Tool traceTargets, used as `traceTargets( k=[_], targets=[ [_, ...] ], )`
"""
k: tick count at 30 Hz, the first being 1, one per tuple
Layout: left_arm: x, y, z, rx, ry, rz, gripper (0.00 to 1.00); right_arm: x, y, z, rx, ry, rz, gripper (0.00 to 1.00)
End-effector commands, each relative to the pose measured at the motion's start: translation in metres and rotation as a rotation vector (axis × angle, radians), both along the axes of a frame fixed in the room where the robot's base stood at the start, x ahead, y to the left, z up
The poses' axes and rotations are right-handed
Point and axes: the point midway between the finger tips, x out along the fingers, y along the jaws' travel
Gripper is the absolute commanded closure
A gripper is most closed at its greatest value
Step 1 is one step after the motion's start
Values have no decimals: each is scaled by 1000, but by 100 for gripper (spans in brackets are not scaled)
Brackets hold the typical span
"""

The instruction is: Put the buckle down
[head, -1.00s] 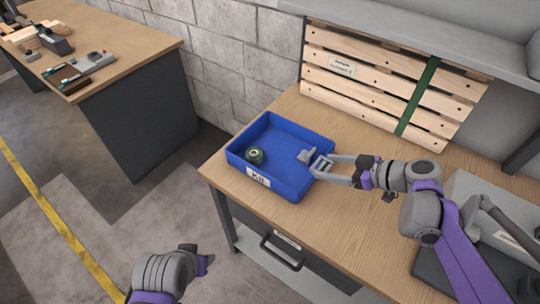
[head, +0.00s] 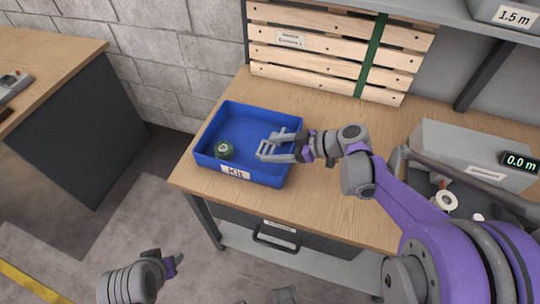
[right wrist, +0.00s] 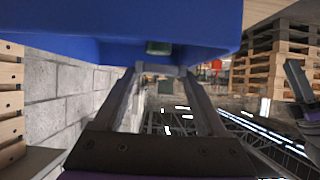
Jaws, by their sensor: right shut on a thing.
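The buckle (head: 268,148) is a small grey metal piece, hard to tell apart from the grey fingertips in the head view. My right gripper (head: 272,146) is shut on it, over the right part of the blue bin marked Kit (head: 237,174). In the right wrist view a grey piece (right wrist: 160,70) lies between the fingertips, with the bin's blue wall (right wrist: 100,18) above. I cannot tell whether the buckle touches the bin floor. My left gripper (head: 170,264) is low at the bottom left, away from the bench; its fingers are unclear.
A green roll (head: 224,150) lies in the bin's left part. The bin stands on the wooden bench (head: 330,205) near its left end. A slatted wooden panel with a green strap (head: 371,56) leans behind. A grey case (head: 470,155) stands at the right. Bench around the bin is clear.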

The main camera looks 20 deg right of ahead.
Motion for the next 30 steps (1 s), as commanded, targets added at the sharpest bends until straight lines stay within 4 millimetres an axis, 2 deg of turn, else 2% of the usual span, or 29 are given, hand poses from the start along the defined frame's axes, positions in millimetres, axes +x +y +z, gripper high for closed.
traceTargets(
  k=[10, 19, 30],
  targets=[
    [-1, 0, -9, 0, 3, 0, 50, 0, 0, -41, 0, 0, 0, 84],
    [-1, 0, -9, 0, 3, 0, 50, 0, 0, -42, 0, 0, 1, 84],
    [-2, 0, -18, 0, 6, 0, 50, -1, 0, -55, -2, 2, 2, 84]
  ],
)
